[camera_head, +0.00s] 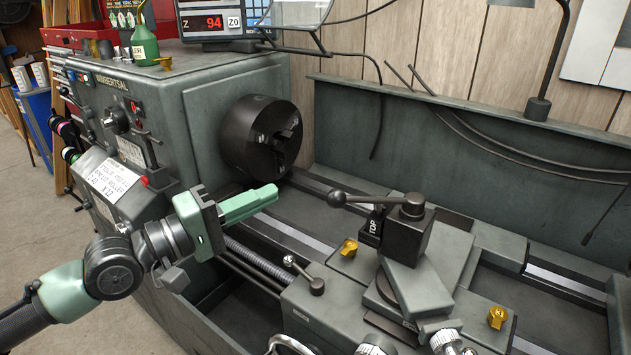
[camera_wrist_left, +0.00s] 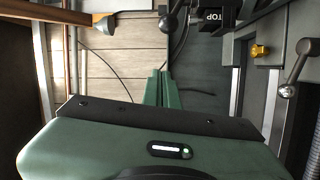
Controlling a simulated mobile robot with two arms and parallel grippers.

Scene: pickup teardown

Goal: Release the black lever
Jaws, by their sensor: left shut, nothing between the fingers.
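The black lever (camera_head: 370,200) sticks out to the left from the top of the dark tool post (camera_head: 408,232) on the lathe carriage, with a round ball at its free end. The ball end of the lever also shows at the top of the left wrist view (camera_wrist_left: 169,22). My left gripper (camera_head: 274,194) is shut and empty, with green fingers pointing right. It is left of the lever's ball with a clear gap, not touching it. The shut fingers show in the left wrist view (camera_wrist_left: 162,78). My right gripper is not in view.
The black chuck (camera_head: 262,136) is behind my left gripper. A smaller ball-ended handle (camera_head: 304,275) stands on the carriage (camera_head: 345,315) in front of the lever. Yellow knobs (camera_head: 348,248) sit near the tool post. A lamp (camera_head: 540,105) stands behind at the right.

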